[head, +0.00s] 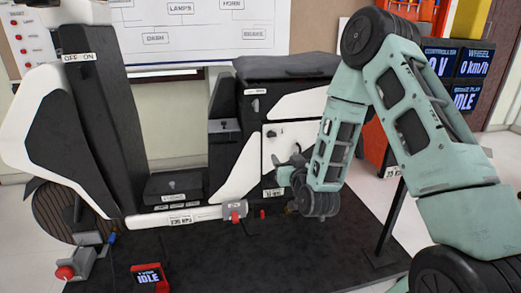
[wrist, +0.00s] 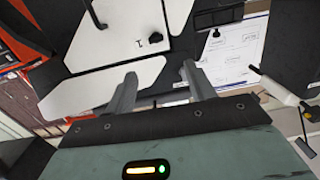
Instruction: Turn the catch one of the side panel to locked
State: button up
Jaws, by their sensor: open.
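The side panel (head: 285,139) is a white plate on the dark chassis, partly hidden by my arm in the head view. It also shows as a white plate in the wrist view (wrist: 112,36). A small dark knob (wrist: 155,38), with a mark like a "1" beside it, looks like catch one; a small dark spot (head: 271,134) on the panel in the head view may be the same knob. My gripper (wrist: 158,82) is open and empty, its fingertips apart from the knob. The catch's locked or unlocked position cannot be told.
Another white plate (wrist: 100,86) lies behind the left finger in the wrist view. A dark bent lever (wrist: 95,14) shows at the top. In the head view, a grey-and-red fitting (head: 235,211) sits low on the chassis. The dark mat (head: 215,262) in front has free room.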

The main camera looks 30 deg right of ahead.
send_near(272, 135)
jog(key=x, duration=0.9)
jog(key=shift+w, duration=0.15)
jog(key=c, duration=1)
